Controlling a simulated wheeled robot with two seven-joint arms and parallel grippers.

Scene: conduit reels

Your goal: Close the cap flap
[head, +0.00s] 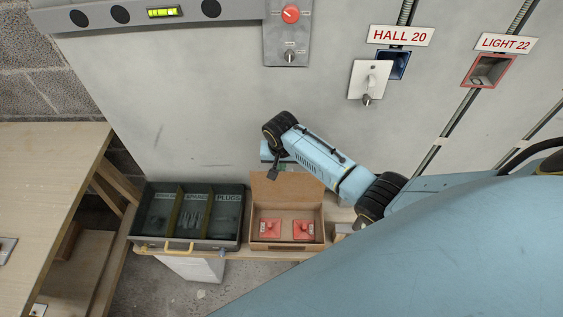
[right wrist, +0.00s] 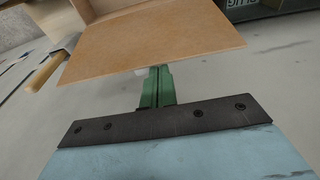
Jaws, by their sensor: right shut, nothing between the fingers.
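An open cardboard box (head: 286,245) stands on the low shelf, with two red pieces in it. Its brown flap (head: 288,188) stands up from the back edge, so the box is open at the top. The flap also shows as a tan board in the right wrist view (right wrist: 150,45), just beyond the fingers. My right gripper (head: 282,166) is at the flap's upper left, on its far side. Its green fingers (right wrist: 157,88) are shut and empty, with their tips partly hidden by the flap. I cannot tell whether they touch it. My left gripper is not in view.
A dark compartment tray (head: 145,240) stands left of the box. A wooden bench (head: 45,165) is at the far left. The grey wall panel behind carries a blue wall box (head: 395,64), a hanging white plate (head: 369,78) and a red-rimmed box (head: 489,70).

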